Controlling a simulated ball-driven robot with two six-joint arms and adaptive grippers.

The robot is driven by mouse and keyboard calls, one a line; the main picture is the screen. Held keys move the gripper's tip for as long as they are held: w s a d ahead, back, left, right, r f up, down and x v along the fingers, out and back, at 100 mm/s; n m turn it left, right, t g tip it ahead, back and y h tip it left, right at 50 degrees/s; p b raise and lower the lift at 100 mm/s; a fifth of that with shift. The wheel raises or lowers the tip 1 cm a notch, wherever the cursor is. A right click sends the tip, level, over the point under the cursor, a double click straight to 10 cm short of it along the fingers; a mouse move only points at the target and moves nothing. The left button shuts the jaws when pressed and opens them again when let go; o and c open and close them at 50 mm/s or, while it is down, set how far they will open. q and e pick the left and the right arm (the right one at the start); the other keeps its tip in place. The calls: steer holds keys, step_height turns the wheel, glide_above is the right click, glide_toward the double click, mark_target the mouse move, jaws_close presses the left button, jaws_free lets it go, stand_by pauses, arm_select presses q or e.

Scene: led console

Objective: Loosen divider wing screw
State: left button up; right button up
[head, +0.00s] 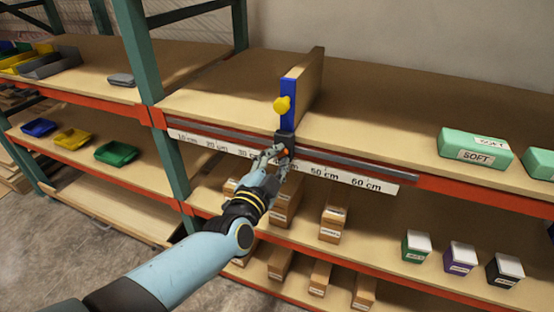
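The divider (311,80) is an upright wooden panel with a blue front edge, standing on the upper shelf. A yellow knob (282,105), wing-like in shape, sticks out of the blue edge. Below it a black block (285,140) sits at the shelf's front rail, with a small orange part (285,151) low on it. My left gripper (281,157) is at this block and orange part, below the yellow knob and apart from it. Its fingers are small here, and I cannot tell whether they close on anything. My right gripper is not in view.
A white scale strip (345,178) with centimetre marks runs along the rail. A green box marked SOFT (474,147) stands on the shelf to the right. Several cartons (333,222) fill the shelf below. A green upright post (140,50) stands left of the divider.

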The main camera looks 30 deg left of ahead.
arm_select(q)
jaws_close()
